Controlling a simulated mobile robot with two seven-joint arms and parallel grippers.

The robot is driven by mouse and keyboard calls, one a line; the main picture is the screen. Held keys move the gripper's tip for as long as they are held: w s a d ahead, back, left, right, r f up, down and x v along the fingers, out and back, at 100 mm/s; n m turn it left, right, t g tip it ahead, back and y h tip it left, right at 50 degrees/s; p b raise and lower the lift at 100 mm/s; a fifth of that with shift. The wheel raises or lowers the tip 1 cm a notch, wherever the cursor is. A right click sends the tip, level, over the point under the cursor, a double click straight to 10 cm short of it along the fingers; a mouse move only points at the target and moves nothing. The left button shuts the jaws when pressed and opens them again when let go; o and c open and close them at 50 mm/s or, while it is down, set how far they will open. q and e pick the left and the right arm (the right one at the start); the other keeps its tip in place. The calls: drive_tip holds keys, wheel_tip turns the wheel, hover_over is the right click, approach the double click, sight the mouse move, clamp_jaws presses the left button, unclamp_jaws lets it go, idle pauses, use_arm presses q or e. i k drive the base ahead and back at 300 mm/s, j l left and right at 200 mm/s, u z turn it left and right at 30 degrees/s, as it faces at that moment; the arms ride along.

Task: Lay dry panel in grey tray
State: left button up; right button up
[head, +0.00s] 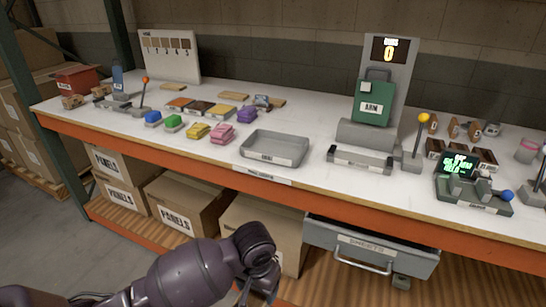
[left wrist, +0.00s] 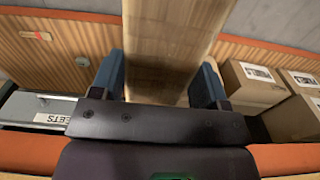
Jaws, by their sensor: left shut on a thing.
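The grey tray (head: 276,161) is empty and stands near the front edge of the workbench, with a small label on its front. My left gripper (head: 257,288) is low in front of the bench, below the tray. In the left wrist view, the blue fingers of my left gripper (left wrist: 160,72) are shut on a light wooden panel (left wrist: 172,35). The panel extends away from the fingers past the top of that picture. I cannot make out the panel in the head view. My right gripper is in neither view.
Pink (head: 221,134) and yellow (head: 198,132) sponge-like blocks lie left of the tray. A grey press-like stand (head: 365,140) is right of it. Under the bench are panel boxes (head: 185,200) and a grey sheets drawer (head: 370,243). The white benchtop around the tray is partly clear.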

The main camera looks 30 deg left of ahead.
sight(275, 151)
drive_tip(key=j+z, duration=0.15)
drive_tip(key=j, duration=0.3)
drive_tip(key=j+z, duration=0.1)
drive_tip(key=j, duration=0.35)
drive_tip(key=k+j+z, duration=0.15)
drive_tip(key=j, duration=0.3)
drive_tip(key=j+z, duration=0.15)
drive_tip(key=j, duration=0.3)
drive_tip(key=k+j+z, duration=0.1)
drive_tip(key=j, duration=0.3)
drive_tip(key=j+z, duration=0.1)
drive_tip(key=j, duration=0.3)
drive_tip(key=k+j+z, duration=0.1)
drive_tip(key=j, duration=0.25)
drive_tip(key=k+j+z, duration=0.1)
drive_tip(key=j, duration=0.25)
drive_tip(key=k+j+z, duration=0.1)
drive_tip(key=j, duration=0.25)
